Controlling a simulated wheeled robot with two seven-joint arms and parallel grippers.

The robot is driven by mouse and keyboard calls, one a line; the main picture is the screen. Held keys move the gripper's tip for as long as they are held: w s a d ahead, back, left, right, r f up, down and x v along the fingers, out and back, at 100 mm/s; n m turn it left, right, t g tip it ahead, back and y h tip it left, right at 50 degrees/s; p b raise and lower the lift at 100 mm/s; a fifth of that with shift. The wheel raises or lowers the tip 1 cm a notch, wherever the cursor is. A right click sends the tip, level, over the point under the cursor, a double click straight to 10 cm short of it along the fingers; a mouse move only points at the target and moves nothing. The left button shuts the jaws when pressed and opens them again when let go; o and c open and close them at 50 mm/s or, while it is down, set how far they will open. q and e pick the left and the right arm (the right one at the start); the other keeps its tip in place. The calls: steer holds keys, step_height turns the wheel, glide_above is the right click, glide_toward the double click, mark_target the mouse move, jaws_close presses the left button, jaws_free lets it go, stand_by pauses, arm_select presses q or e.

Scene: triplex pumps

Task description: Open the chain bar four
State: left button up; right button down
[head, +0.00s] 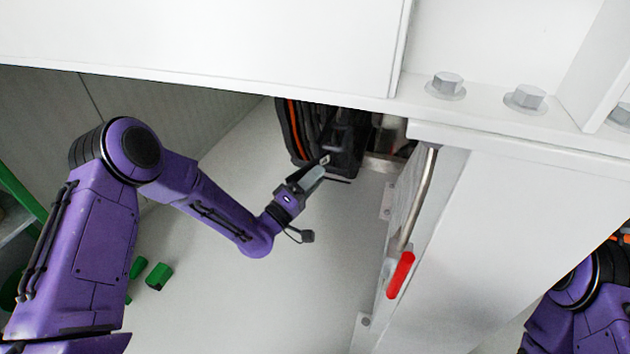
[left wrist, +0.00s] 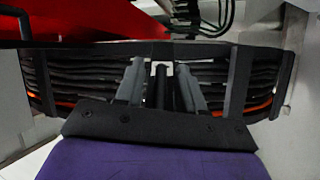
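The black cable chain (head: 345,145), with dark and orange cables, hangs under the white beam in the head view. In the left wrist view a dark horizontal bar (left wrist: 100,50) crosses the cables; I cannot tell which bar is number four. My left gripper (head: 318,169) reaches up to the chain's lower edge from the left. In the left wrist view, its two grey fingers (left wrist: 161,82) stand apart, with a small pale piece and dark parts visible between or behind them. Contact with the bar cannot be made out. My right gripper is not in view.
A white beam (head: 200,40) runs above, with bolts (head: 447,84) at right. A metal rod with a red handle (head: 400,275) stands to the right of the chain. Green pieces (head: 158,276) lie at lower left.

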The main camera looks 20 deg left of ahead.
arm_select(q)
jaws_close()
steer(key=shift+d, duration=0.1)
steer(key=shift+d, duration=0.1)
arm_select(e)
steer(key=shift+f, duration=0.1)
